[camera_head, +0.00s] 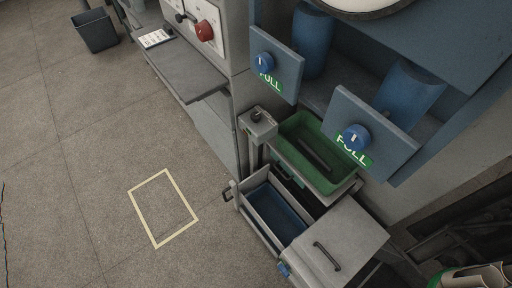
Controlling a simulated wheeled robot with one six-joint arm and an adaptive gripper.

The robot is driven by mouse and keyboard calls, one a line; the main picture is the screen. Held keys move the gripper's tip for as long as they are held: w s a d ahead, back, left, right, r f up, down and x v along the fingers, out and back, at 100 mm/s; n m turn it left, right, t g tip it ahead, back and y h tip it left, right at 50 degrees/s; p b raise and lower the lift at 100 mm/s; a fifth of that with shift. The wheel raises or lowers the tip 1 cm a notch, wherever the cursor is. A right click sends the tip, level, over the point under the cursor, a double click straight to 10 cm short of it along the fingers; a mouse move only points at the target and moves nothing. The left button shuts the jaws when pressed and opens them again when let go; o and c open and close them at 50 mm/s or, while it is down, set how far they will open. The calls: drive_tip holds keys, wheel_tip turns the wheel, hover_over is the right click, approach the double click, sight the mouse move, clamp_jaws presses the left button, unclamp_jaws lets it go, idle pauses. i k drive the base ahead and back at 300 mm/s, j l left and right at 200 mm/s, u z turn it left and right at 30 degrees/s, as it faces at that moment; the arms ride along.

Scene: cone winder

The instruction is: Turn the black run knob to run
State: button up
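Two black knobs show in the head view, and no lettering is readable beside either. One black knob (257,116) sits on top of a small grey post box (260,126) near the middle, left of the green tray. Another black knob or handle (183,17) sits on the pale panel (199,13) at the top, left of a large red knob (204,31). I cannot tell which one is the run knob or which way it is set. My gripper is not in view.
Two blue knobs (264,62) (356,137) are on blue plates marked PULL. A green tray (318,158) and an open drawer (262,196) stand below. A grey table (190,72) juts out at upper left. The floor (90,170) at left is clear, with a yellow outline (137,210).

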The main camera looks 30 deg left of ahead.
sight(255, 116)
drive_tip(key=j+u, duration=0.2)
drive_tip(key=j, duration=0.25)
drive_tip(key=i+j+u, duration=0.15)
drive_tip(key=j, duration=0.3)
drive_tip(key=j+u, duration=0.2)
drive_tip(key=j, duration=0.25)
